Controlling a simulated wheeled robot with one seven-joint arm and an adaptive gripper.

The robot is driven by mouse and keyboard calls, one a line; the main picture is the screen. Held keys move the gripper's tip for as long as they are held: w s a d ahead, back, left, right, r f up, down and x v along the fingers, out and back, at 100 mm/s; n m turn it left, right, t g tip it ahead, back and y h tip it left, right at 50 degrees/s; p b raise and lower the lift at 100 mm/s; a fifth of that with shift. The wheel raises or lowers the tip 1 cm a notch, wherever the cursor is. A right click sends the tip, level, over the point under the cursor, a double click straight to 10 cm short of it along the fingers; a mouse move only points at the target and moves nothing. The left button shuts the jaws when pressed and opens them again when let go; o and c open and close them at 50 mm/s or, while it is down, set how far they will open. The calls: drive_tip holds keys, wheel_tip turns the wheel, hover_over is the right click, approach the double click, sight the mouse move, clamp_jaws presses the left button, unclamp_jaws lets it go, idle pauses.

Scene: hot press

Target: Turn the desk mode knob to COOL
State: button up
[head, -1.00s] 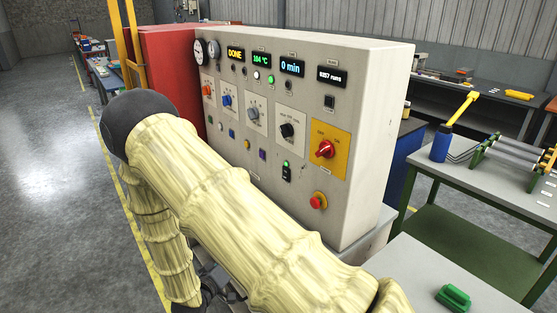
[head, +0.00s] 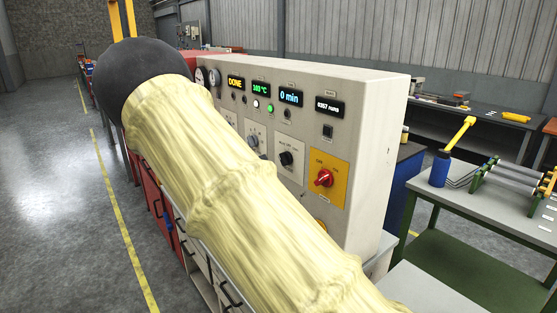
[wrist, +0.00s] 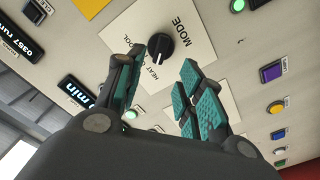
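The desk mode knob (wrist: 160,46) is black and round, on a white plate (wrist: 182,24) marked MODE, with partly covered HEAT and COOL lettering. I cannot surely tell which mark its pointer faces. In the head view the knob (head: 286,158) shows on the sloping grey panel, right of my arm. My gripper (wrist: 162,60) is open, with teal-padded fingers either side of and just short of the knob in the wrist picture. Nothing is between the fingers, and contact with the knob is not evident. In the head view my arm hides the gripper.
The panel (head: 362,120) also carries a red knob on a yellow plate (head: 323,178), displays reading DONE and 0 min (head: 290,97), and coloured buttons such as a purple one (wrist: 271,73). A side table (head: 500,215) stands at the right. Open floor lies left.

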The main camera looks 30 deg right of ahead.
sight(280, 159)
drive_tip(key=d, duration=0.2)
drive_tip(key=d+p, duration=0.1)
drive_tip(key=d, duration=0.2)
drive_tip(key=d+p, duration=0.1)
drive_tip(key=d, duration=0.2)
drive_tip(key=shift+w+d, duration=0.1)
drive_tip(key=shift+w, duration=0.2)
clamp_jaws()
